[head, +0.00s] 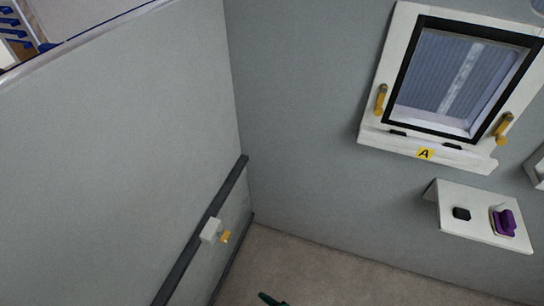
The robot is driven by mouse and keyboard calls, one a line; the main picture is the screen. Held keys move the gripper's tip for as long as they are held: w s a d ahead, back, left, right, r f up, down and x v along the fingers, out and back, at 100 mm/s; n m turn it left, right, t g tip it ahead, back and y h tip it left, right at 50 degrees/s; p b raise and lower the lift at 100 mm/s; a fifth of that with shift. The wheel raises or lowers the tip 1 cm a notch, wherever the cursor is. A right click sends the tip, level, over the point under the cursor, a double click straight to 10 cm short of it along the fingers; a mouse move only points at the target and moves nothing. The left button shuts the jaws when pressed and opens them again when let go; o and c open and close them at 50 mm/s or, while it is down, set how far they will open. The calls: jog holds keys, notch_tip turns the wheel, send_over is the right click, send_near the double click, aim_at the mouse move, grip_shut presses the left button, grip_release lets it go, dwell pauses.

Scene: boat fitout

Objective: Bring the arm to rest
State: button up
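My gripper and arm cannot be made out in the head view. A small dark green thing (270,299) shows at the bottom edge, mostly cut off; I cannot tell what it is. Whether my gripper is open or holds anything is not shown.
A window with a white frame (379,90), yellow handles and an "A" label (425,154) is on the grey wall (310,90). Below it, a white shelf (470,228) holds a black piece (461,214) and a purple-handled item (504,222). A dark rail (187,262) with a white-and-yellow fitting (211,231) runs along the left partition (120,130).

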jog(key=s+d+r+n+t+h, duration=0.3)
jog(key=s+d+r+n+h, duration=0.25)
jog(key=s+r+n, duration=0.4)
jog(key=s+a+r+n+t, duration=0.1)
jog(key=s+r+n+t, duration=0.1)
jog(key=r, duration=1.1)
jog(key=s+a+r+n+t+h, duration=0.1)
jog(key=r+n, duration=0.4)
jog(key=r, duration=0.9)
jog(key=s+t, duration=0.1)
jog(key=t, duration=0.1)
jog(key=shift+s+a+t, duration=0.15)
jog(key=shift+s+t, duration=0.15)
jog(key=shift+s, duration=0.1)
